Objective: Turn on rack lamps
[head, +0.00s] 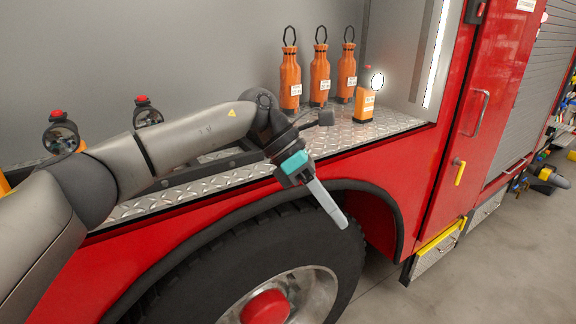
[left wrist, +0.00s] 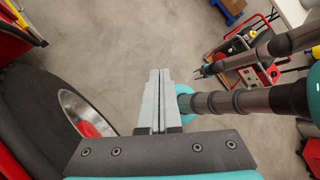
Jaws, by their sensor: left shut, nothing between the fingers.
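On the rack shelf in the head view, an orange lamp (head: 366,104) stands at the right end, and its round face glows white. Two lamps with dark round heads and red top buttons show at the left, a nearer one (head: 61,137) and a farther one (head: 147,113). Their lower parts are hidden by my left arm and look unlit. My left gripper (head: 341,220) is shut and empty, pointing down over the wheel arch, in front of the shelf and apart from the lamps. It also fills the middle of the left wrist view (left wrist: 160,80).
Three orange bottles (head: 320,75) with black loops stand behind the lit lamp. The red truck side, wheel (head: 290,270) and fender lie below the shelf. A red-framed machine (left wrist: 250,60) stands on the floor in the left wrist view. Grey floor is open at right.

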